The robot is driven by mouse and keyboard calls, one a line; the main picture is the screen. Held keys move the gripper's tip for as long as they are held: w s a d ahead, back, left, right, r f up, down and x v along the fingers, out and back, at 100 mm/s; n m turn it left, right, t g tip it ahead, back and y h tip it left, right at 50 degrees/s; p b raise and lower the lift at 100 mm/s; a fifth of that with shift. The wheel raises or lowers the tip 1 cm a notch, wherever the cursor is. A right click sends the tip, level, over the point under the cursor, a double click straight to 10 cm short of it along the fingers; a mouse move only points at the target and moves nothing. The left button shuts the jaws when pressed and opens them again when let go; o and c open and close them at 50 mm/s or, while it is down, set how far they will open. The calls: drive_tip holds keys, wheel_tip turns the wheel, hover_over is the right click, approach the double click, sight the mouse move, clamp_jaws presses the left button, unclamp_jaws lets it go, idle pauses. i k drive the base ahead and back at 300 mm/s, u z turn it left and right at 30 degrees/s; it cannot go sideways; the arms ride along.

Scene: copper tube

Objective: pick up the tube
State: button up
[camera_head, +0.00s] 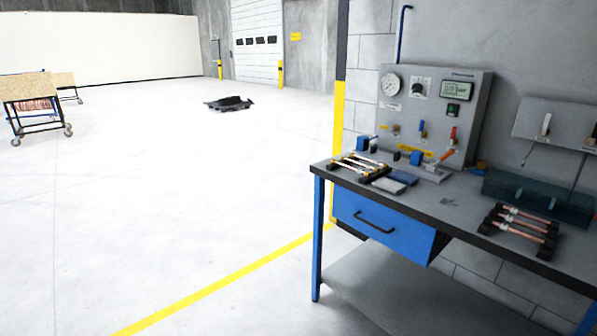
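Several copper tubes (522,222) lie side by side on a black rack (548,243) at the right part of the workbench. More thin tubes (357,165) with pale and coppery parts lie on another black rack at the bench's left end. I cannot tell which tube the task means. My gripper is not in view, so nothing shows of its state or its distance from the tubes.
The workbench (450,212) has blue legs and a blue drawer (380,224). A grey test panel (435,115) with gauge and valves stands behind, beside a dark teal tank (540,196). A wheeled cart (35,105) stands far left. The floor before the bench is clear.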

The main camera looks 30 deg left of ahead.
sight(376, 170)
drive_tip(key=u, duration=1.75)
drive_tip(key=i, duration=2.25)
drive_tip(key=z, duration=1.15)
drive_tip(key=i, duration=0.9)
drive_tip(key=z, duration=0.7)
